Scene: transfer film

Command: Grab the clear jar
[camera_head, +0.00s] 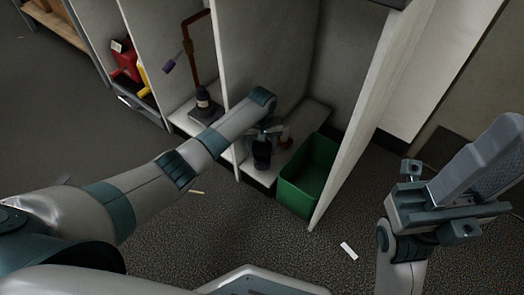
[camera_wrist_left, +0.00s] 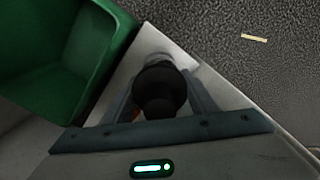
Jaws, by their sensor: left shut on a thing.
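The jar (camera_head: 262,152) shows as a small dark shape on the low ledge of the right-hand stall; I cannot make out clear glass. In the left wrist view its round black top (camera_wrist_left: 160,88) sits between the two fingers, with a pale, glassy-looking patch just beyond it. My left gripper (camera_head: 264,135) reaches down into the stall and is shut on this jar. The fingers hide part of its sides, and I cannot tell whether its base touches the ledge. My right arm is folded at the right edge, and its jaw state is unclear.
A green bin (camera_head: 308,175) stands right of the jar, close to a tall white partition (camera_head: 362,120). A small orange-brown item (camera_head: 285,138) is beside the jar. Red (camera_head: 124,60) and yellow containers stand further left. Open floor lies in front.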

